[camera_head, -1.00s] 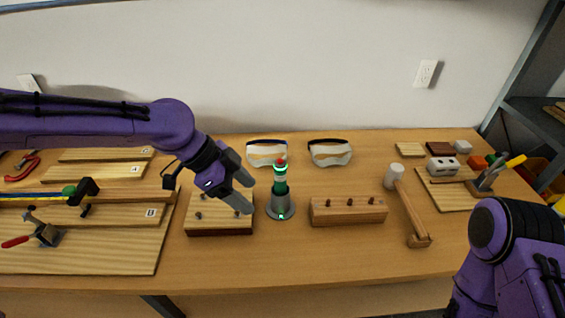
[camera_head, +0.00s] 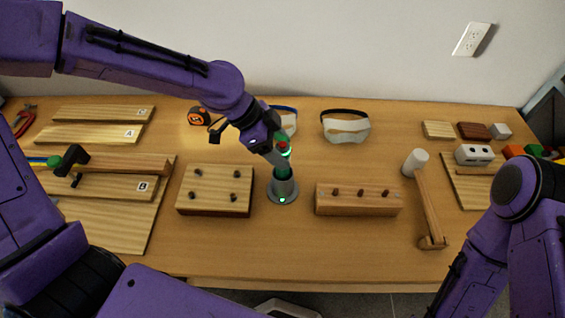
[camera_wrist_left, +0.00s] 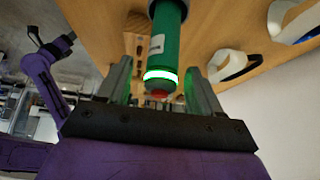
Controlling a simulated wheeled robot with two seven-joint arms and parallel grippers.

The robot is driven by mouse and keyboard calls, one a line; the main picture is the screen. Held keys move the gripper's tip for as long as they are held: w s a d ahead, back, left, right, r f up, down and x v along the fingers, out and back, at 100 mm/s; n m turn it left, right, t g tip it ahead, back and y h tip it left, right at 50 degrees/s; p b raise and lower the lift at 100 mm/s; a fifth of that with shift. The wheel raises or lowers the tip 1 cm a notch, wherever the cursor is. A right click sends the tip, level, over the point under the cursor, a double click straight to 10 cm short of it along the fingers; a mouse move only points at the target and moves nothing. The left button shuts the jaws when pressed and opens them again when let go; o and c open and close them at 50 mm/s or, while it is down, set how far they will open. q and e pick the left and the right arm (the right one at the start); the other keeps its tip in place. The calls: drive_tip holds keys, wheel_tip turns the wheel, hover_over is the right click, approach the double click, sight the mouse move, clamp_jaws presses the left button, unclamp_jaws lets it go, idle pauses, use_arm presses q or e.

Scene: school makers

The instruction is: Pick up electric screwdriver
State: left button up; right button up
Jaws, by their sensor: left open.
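The electric screwdriver (camera_head: 284,172) is green with a red top and a bright ring, and stands upright in a round grey base (camera_head: 283,191). My left gripper (camera_head: 279,157) is open at the screwdriver's upper part, partly covering it in the head view. In the left wrist view, the screwdriver's green body (camera_wrist_left: 166,45) with its lit ring and red end lies between the two spread fingers of my left gripper (camera_wrist_left: 160,82). A gap shows on each side. My right arm is at the right edge of the head view, its gripper out of sight.
Close to the base stand a pegged wooden block (camera_head: 215,190) on the left and a longer block (camera_head: 358,199) on the right. Safety goggles (camera_head: 345,127) lie behind. A mallet (camera_head: 428,208) lies further right. The table front is mostly clear.

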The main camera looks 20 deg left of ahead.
sight(287, 155)
use_arm(q)
drive_tip(key=x, duration=0.3)
drive_tip(key=shift+w+a, duration=0.15)
drive_tip(key=shift+w, duration=0.1)
drive_tip(key=shift+f, duration=0.15)
drive_tip(key=shift+s, duration=0.2)
clamp_jaws()
